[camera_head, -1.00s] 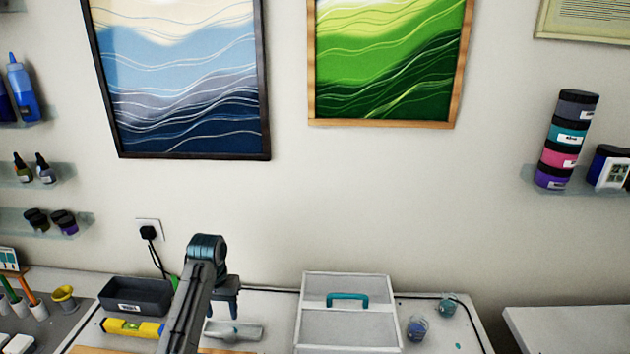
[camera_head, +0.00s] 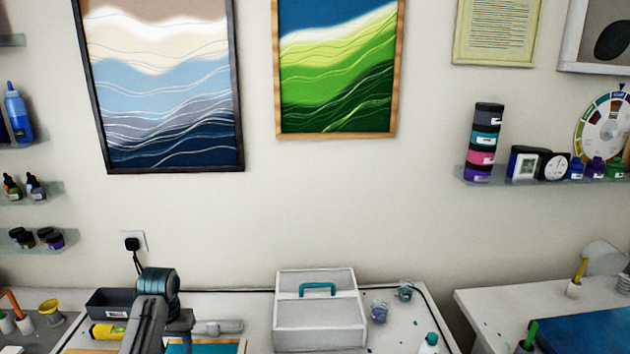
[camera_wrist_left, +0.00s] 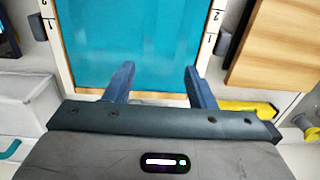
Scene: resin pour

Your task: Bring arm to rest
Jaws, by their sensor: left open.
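My left arm comes in at the lower left of the head view, with its left gripper (camera_head: 180,327) low over the worktable. In the left wrist view the gripper's two dark blue fingers (camera_wrist_left: 160,85) are spread apart with nothing between them. Below and beyond them lies a glossy teal panel (camera_wrist_left: 140,40) between pale strips with ruler marks. Part of this panel also shows in the head view (camera_head: 205,348) at the bottom edge, beside the arm. My right gripper is not in view.
A white box (camera_head: 320,335) with a teal handle stands right of the arm. A dark tray (camera_head: 105,303) and yellow level (camera_head: 106,332) lie left of it. Small jars (camera_head: 379,312) stand right of the box. A wooden board (camera_wrist_left: 272,45) shows in the left wrist view.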

